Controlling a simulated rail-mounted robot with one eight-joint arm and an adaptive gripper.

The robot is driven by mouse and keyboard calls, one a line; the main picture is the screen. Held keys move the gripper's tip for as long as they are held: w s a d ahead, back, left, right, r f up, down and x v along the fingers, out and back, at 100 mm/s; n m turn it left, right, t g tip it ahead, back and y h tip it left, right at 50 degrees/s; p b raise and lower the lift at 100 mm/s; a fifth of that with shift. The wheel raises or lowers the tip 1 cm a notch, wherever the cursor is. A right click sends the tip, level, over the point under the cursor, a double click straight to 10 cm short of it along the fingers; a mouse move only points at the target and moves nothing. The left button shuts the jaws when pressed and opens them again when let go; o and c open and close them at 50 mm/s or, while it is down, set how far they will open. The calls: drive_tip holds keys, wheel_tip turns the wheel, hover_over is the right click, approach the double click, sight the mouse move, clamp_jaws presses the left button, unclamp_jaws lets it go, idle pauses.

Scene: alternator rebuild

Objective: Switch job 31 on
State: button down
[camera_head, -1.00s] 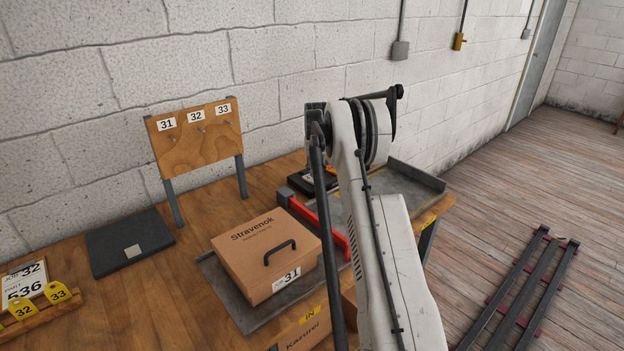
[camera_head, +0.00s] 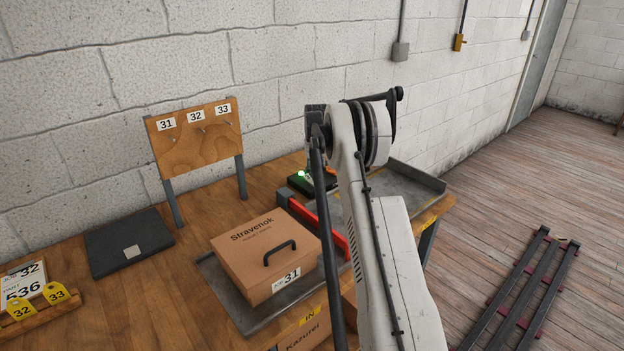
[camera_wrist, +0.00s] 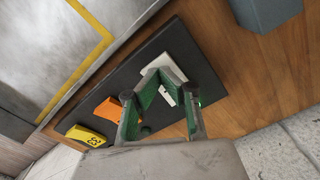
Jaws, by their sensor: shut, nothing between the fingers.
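A dark switch panel lies on the bench, and in the head view a green light (camera_head: 302,174) glows on the part of it that shows beside my arm. The wrist view shows the black panel (camera_wrist: 110,87) with a white piece (camera_wrist: 165,68), an orange piece (camera_wrist: 108,111) and a yellow numbered piece (camera_wrist: 86,136). My gripper (camera_wrist: 160,84) is shut and empty, its fingertips over or against the white piece; I cannot tell if they touch. The fingers hide part of it, and its number is not readable. In the head view my arm hides the gripper.
A brown box marked 31 (camera_head: 258,248) sits on a grey mat beside a red bar (camera_head: 331,230). A wooden board with hooks numbered 31 to 33 (camera_head: 196,147) stands behind. A dark flat pad (camera_head: 112,240) and yellow tags 32 and 33 (camera_head: 38,302) are at left.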

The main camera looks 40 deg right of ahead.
drive_tip(key=shift+r+p, duration=0.85)
drive_tip(key=shift+r, duration=2.45)
drive_tip(key=shift+a+r, duration=0.15)
drive_tip(key=s+a+r+n+t, duration=0.1)
drive_tip(key=s+a+r, duration=0.2)
drive_tip(key=a+r, duration=1)
drive_tip(key=s+a+r+n+t+b, duration=0.1)
drive_tip(key=s+a+r, duration=0.15)
drive_tip(key=a, duration=0.25)
drive_tip(key=s+a+r+h, duration=0.1)
drive_tip(key=s+a+r, duration=0.1)
drive_tip(key=s+a, duration=0.3)
drive_tip(key=s+a+r+n+t+b, duration=0.1)
drive_tip(key=s+a+r, duration=0.1)
drive_tip(key=a, duration=0.4)
drive_tip(key=s+a+f+n+t, duration=0.1)
drive_tip(key=s+a+f, duration=0.1)
drive_tip(key=s+a, duration=0.4)
drive_tip(key=s+a+f+n+t+b, duration=0.1)
drive_tip(key=s+a+f, duration=0.2)
drive_tip(key=s, duration=0.9)
drive_tip(key=s+a+f+n+t+y, duration=0.1)
drive_tip(key=s+a+f+t, duration=0.1)
drive_tip(key=s+a, duration=0.7)
drive_tip(key=shift+s+f+b, duration=0.3)
drive_tip(key=shift+s+f, duration=0.1)
drive_tip(key=shift+f, duration=0.35)
